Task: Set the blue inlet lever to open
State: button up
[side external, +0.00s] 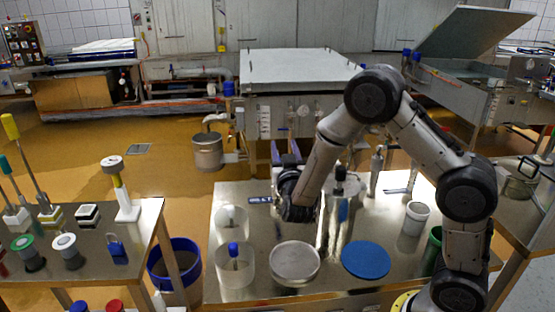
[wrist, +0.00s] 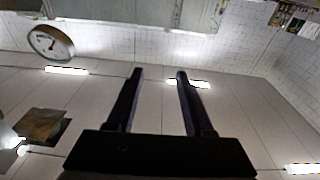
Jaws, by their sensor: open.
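My gripper (side external: 287,158) is over the middle bench in the side external view, with its wrist low and its fingers pointing away toward the vat. In the wrist view my gripper (wrist: 160,75) has two dark fingers set well apart with nothing between them. I cannot clearly pick out the blue inlet lever. A blue fitting (side external: 228,88) on the left side of the large vat (side external: 265,100) is small, and I cannot tell if it is the lever or how it is set. The wrist view shows no lever.
The metal bench (side external: 310,293) holds clear cylinders, a pale round disc (side external: 294,262), a blue disc (side external: 366,259) and a white cup (side external: 416,217). A blue bucket (side external: 174,262) is at left. The wrist view shows a wall clock (wrist: 50,42).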

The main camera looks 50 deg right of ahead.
notch_tip(320, 180, down, 10)
jog(key=n+y, duration=0.1)
jog(key=n, duration=0.1)
jog(key=shift+g, duration=0.3)
jog(key=x, duration=1.3)
jog(key=shift+w+a+f, duration=0.1)
jog(key=shift+a+f, duration=0.1)
jog(key=shift+f, duration=0.15)
grip_shut()
